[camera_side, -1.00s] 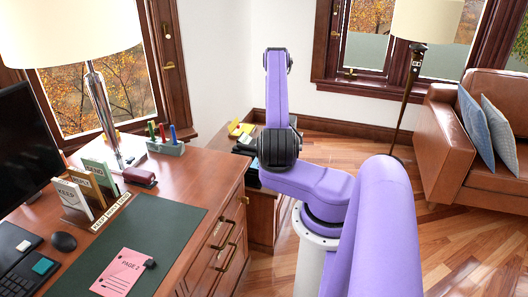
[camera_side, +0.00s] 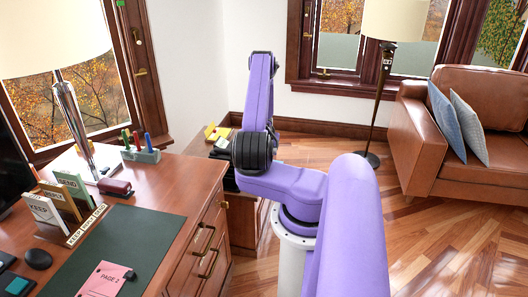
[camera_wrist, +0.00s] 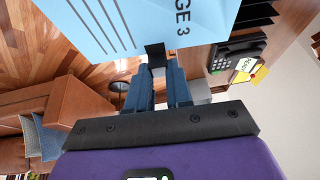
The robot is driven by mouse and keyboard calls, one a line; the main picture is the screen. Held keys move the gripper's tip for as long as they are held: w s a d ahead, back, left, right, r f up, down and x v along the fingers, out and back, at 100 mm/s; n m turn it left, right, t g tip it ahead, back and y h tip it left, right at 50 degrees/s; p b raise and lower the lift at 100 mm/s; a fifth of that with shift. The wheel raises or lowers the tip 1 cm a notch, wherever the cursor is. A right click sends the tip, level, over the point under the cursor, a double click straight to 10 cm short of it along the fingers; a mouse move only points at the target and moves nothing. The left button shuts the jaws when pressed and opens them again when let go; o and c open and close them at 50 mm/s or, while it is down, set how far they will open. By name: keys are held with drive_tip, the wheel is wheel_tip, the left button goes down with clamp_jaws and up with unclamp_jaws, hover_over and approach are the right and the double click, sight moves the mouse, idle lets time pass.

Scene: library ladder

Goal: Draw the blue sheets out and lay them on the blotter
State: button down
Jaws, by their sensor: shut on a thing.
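A light blue sheet (camera_wrist: 110,25) marked "GE 3" fills the top of the wrist view. A small black block (camera_wrist: 155,54) is at its near edge. My gripper (camera_wrist: 154,70) is shut on the black block, with the blue sheet extending beyond it. Whether there is more than one blue sheet I cannot tell. In the side view my arm hides the gripper and the blue sheet. The dark green blotter (camera_side: 145,230) lies on the desk at lower left. A pink sheet (camera_side: 103,281) marked "PAGE 2", with a black block on it, lies on the blotter.
The desk (camera_side: 190,185) also holds a file holder (camera_side: 75,205), a stapler (camera_side: 115,187), a pen holder (camera_side: 142,155) and a lamp (camera_side: 72,110). A black telephone (camera_wrist: 237,55) and dark tray shelves (camera_wrist: 258,12) are close to the sheet's right. The blotter's upper part is clear.

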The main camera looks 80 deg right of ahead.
drive_tip(key=shift+s, duration=1.9)
